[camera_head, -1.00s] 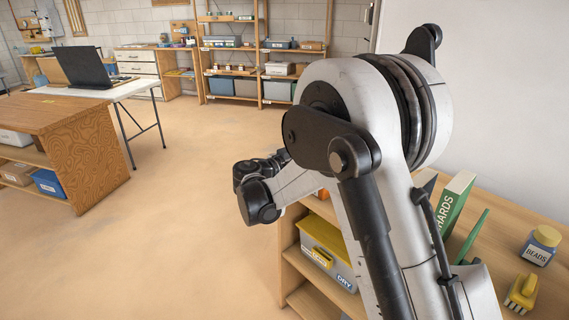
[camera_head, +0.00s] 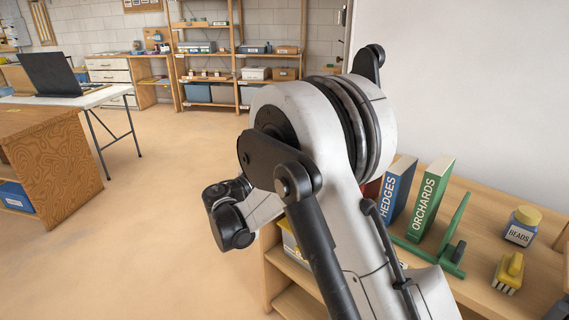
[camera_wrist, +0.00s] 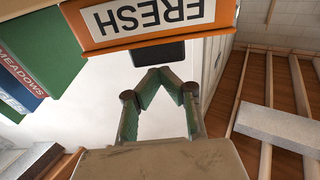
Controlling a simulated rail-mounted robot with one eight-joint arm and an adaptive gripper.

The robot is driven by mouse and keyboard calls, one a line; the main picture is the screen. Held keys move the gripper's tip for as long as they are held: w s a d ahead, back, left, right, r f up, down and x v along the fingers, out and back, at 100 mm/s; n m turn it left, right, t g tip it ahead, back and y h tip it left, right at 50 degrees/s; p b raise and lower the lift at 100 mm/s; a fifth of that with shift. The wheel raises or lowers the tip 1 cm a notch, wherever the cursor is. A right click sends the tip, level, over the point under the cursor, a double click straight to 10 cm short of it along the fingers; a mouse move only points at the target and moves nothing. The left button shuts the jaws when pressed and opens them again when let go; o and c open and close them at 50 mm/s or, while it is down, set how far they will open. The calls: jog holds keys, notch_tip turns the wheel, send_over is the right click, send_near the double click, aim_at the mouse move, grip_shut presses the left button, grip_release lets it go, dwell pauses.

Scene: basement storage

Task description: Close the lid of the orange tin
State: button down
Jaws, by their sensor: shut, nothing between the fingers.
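An orange box-like thing with a white label reading FRESH (camera_wrist: 150,38), probably the orange tin, shows upside down at the top of the wrist view. I cannot make out its lid or whether that is open. My gripper (camera_wrist: 165,72) has green-padded fingers, shut tip to tip with nothing between them. It appears just below the orange thing in the picture; I cannot tell whether they touch. A black part (camera_wrist: 160,53) shows between them. In the head view, my arm hides the gripper and I cannot make out the tin.
Books (camera_wrist: 45,35) stand left of the orange thing in the wrist view. On the wooden shelf unit (camera_head: 482,207) are the HEDGES book (camera_head: 397,190), ORCHARDS book (camera_head: 430,200), green bookend (camera_head: 447,240), BEADS jar (camera_head: 522,226) and yellow brush (camera_head: 509,272). Open floor lies left.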

jog(key=r+p+v, duration=0.1)
jog(key=p+v, duration=0.1)
jog(key=v, duration=0.7)
jog(key=s+d+r+n+g+y+p, duration=0.1)
jog(key=s+d+r+n+g+y, duration=0.3)
jog(key=d, duration=0.5)
jog(key=s+d+r+n+g+y+p, duration=0.15)
jog(key=s+d+r, duration=0.35)
jog(key=d, duration=0.5)
jog(key=s+d+n+y+p, duration=0.1)
jog(key=s+y, duration=0.3)
jog(key=s, duration=0.9)
jog(key=s+d+f+n+y+p, duration=0.1)
jog(key=s+d+n+y+p, duration=0.1)
jog(key=s, duration=1)
jog(key=shift+s+f+n+y, duration=0.25)
jog(key=shift+s+n+y, duration=0.2)
jog(key=shift+y, duration=0.8)
